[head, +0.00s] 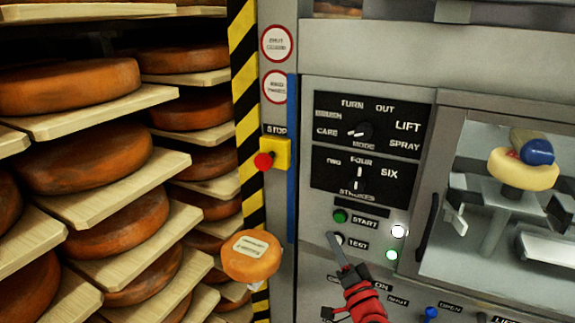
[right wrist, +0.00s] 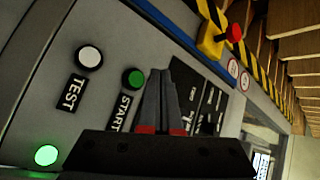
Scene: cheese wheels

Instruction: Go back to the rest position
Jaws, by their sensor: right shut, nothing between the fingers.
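My right gripper (head: 333,238) comes up from the bottom of the head view in front of the machine's control panel. Its fingertips overlap the white TEST button (head: 338,239), below the green START button (head: 340,216). In the right wrist view its shut fingers (right wrist: 160,65) are empty, beside the green START button (right wrist: 133,79), with the white TEST button (right wrist: 90,58) further left. I cannot tell whether the fingertips touch the panel. My left gripper is not in view.
Shelves of orange cheese wheels (head: 78,86) fill the left. A labelled cheese (head: 250,256) is beside the striped post (head: 245,100). A glazed machine chamber (head: 480,150) is at the right. A green light (head: 392,254) is lit.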

